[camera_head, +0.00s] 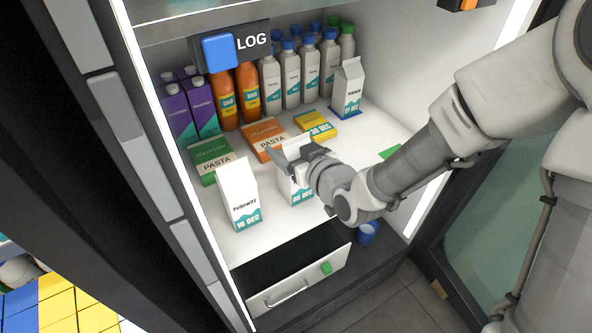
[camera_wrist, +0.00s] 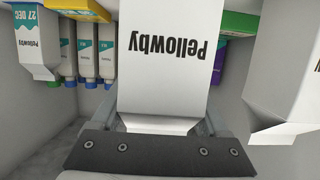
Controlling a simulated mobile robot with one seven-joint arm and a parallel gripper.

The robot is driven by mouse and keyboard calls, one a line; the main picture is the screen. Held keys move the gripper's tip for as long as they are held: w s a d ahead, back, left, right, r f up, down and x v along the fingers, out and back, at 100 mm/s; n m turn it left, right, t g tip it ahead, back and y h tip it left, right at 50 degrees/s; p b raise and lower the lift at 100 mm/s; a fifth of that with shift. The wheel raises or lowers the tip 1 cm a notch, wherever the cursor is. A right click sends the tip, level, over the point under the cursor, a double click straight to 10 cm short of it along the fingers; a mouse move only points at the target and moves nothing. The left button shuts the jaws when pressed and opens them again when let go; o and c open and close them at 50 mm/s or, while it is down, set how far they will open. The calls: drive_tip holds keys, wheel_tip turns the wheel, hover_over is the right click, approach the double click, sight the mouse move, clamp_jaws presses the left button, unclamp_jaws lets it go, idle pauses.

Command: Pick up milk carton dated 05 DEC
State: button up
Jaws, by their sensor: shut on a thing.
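The milk carton dated 05 DEC (camera_head: 298,188) is white with a teal base band and stands upright on the white shelf in the head view. My gripper (camera_head: 305,165) is shut on its upper part and hides some of it. In the wrist view the held carton (camera_wrist: 168,60) fills the middle, upside down in the picture, with "Pellowby" on its face; my gripper (camera_wrist: 165,130) spans below it. A third carton dated 27 DEC (camera_head: 348,90) stands at the back right.
Green (camera_head: 210,160) and orange (camera_head: 265,138) pasta boxes and a yellow box (camera_head: 316,126) lie behind the held carton. Bottles (camera_head: 291,80) and purple cartons (camera_head: 203,108) line the back. An open drawer (camera_head: 300,284) juts out below the shelf. A blue LOG button (camera_head: 218,52) is above.

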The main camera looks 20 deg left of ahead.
clamp_jaws()
drive_tip(key=shift+r, duration=0.1)
